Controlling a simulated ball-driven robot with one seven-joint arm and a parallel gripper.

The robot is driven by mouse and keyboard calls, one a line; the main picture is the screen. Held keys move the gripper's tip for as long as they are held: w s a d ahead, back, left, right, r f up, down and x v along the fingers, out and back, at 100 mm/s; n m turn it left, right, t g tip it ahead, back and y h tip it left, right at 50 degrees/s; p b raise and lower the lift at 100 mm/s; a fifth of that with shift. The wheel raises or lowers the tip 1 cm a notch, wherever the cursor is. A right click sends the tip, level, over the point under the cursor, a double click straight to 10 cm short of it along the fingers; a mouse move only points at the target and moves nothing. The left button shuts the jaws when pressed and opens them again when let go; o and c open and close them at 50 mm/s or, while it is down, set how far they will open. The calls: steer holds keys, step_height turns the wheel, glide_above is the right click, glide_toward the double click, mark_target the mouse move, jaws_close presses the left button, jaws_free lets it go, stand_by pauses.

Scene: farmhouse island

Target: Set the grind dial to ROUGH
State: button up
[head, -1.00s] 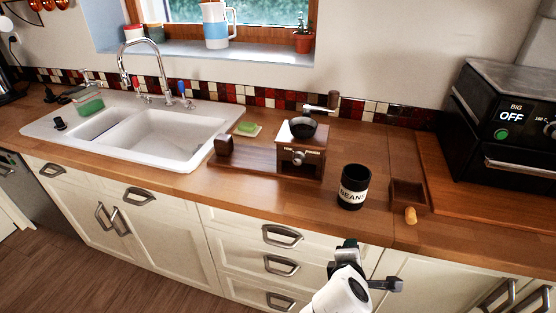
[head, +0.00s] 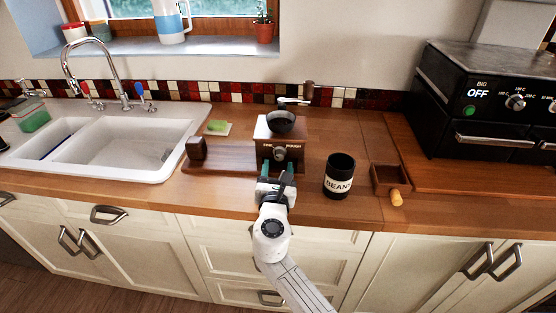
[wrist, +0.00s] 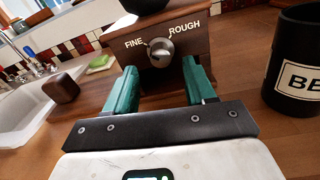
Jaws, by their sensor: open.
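The grind dial (wrist: 160,52) is a round metal knob on the front of the wooden coffee grinder (head: 265,128). In the wrist view, FINE is printed at its upper left and ROUGH at its upper right. The dial's small pointer seems to lean up and left, toward FINE, but it is tiny. In the head view the dial (head: 280,154) shows just above my fingers. My gripper (head: 277,168) is open in front of the grinder. In the wrist view its green fingers (wrist: 159,68) stand either side of and short of the dial, with nothing between them.
A black BEANS canister (head: 339,176) stands close on the right. A small wooden drawer box (head: 388,180) with a knob lies beyond it. A dark wooden block (head: 196,149) and the sink (head: 120,145) are on the left. A black oven (head: 480,110) stands at the right.

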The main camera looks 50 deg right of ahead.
mark_target(279, 159)
steer(key=shift+x, duration=1.8)
steer(key=shift+c, duration=0.3)
steer(key=shift+s, duration=0.1)
jaws_close()
